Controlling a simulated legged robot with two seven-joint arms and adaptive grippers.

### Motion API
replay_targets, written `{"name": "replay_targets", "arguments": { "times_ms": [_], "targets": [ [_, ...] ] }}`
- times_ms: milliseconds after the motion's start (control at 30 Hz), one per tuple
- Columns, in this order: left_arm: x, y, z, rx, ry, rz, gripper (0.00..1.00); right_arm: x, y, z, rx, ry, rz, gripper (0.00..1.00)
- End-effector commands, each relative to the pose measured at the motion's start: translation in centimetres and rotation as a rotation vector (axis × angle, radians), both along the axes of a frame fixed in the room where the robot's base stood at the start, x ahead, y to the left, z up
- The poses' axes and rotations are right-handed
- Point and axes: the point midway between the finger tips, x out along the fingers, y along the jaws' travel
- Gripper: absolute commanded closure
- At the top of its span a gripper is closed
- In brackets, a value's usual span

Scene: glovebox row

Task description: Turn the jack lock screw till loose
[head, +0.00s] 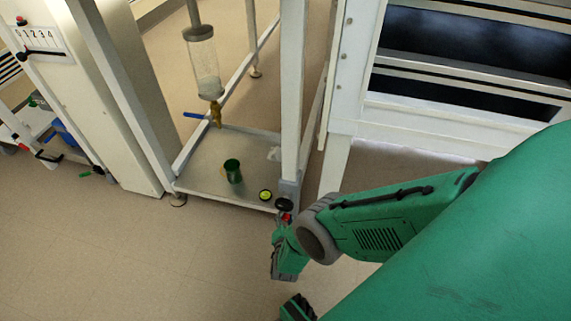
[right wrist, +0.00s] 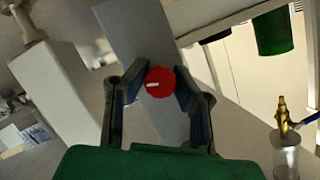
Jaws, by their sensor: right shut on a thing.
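The jack lock screw shows as a round red knob (right wrist: 160,82) with a short white mark pointing left in the right wrist view. It sits on the grey metal post of the white frame. My right gripper (right wrist: 158,88) is shut on the knob, one finger on each side. In the head view my right gripper (head: 285,218) is at the foot of the frame's front leg, where a bit of red shows. Its fingertips are small there.
The frame's low shelf (head: 215,165) holds a green cup (head: 232,171) and a small black and yellow round thing (head: 265,195). A clear cylinder (head: 204,65) with a brass valve (head: 215,110) hangs above it. A white cabinet (head: 430,128) stands right; floor at left front is clear.

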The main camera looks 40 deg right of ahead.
Motion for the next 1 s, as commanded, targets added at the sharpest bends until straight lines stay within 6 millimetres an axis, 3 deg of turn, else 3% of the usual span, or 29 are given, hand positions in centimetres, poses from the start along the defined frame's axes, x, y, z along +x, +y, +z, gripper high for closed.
{"name": "replay_targets", "arguments": {
  "times_ms": [233,567,600,633,1000],
  "targets": [
    [0.01,-0.01,0.01,0.0,0.0,0.0,0.56,-0.25,0.09,-0.09,-0.103,0.128,-0.003,1.0],
    [0.02,-0.01,0.02,0.0,0.0,0.0,0.56,-0.35,0.16,-0.16,-0.114,0.143,-0.002,1.0],
    [0.02,-0.01,0.02,0.0,0.0,0.0,0.56,-0.35,0.16,-0.16,-0.113,0.143,-0.001,0.64],
    [0.02,0.0,0.02,0.0,0.0,0.0,0.56,-0.35,0.17,-0.17,-0.113,0.142,-0.001,0.56],
    [-0.09,-0.01,0.07,0.0,-0.002,0.0,0.56,-0.27,0.22,-0.02,-0.114,0.139,-0.001,0.56]
  ]
}}
